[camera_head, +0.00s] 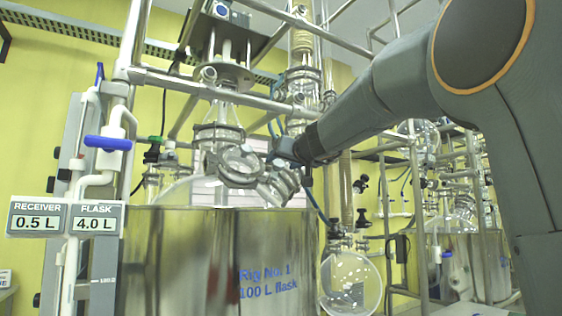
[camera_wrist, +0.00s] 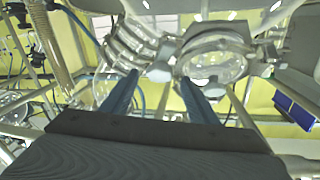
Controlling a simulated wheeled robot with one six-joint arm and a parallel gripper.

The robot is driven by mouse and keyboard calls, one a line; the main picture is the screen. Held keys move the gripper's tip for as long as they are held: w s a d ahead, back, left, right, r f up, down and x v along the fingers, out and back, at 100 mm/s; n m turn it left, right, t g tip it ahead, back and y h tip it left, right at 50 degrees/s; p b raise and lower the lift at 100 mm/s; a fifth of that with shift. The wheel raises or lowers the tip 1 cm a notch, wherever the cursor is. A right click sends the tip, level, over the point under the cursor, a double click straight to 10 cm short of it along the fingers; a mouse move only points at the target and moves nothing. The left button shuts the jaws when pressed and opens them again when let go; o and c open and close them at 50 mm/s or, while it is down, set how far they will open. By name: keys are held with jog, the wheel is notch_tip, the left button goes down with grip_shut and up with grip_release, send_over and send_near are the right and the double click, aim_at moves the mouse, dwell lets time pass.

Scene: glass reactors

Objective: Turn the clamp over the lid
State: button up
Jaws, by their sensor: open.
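The glass lid (camera_head: 240,162) is round and tilted, set in a metal-rimmed port on the flask's top above the steel vessel. In the wrist view the lid (camera_wrist: 217,68) is ahead of the right finger. A metal clamp part (camera_wrist: 162,62) shows at the left of the lid's rim, ahead of the gap between my fingers; I cannot tell exactly how it lies on the lid. My gripper (camera_head: 278,150) is close to the lid's right side in the head view. In the wrist view my gripper (camera_wrist: 160,84) is open, with nothing between its fingers.
The steel vessel (camera_head: 180,260) is marked Rig No. 1. A second glass port (camera_head: 280,185) stands just right of the lid. Metal frame bars (camera_head: 220,95) cross above. A white pipe with a blue valve handle (camera_head: 108,143) is at left. A round receiver flask (camera_head: 352,282) hangs at right.

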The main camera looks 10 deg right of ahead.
jog(key=shift+w+a+p, duration=0.15)
jog(key=shift+w+p, duration=0.2)
jog(key=shift+w, duration=1)
jog(key=c, duration=1)
jog(key=shift+c, duration=0.2)
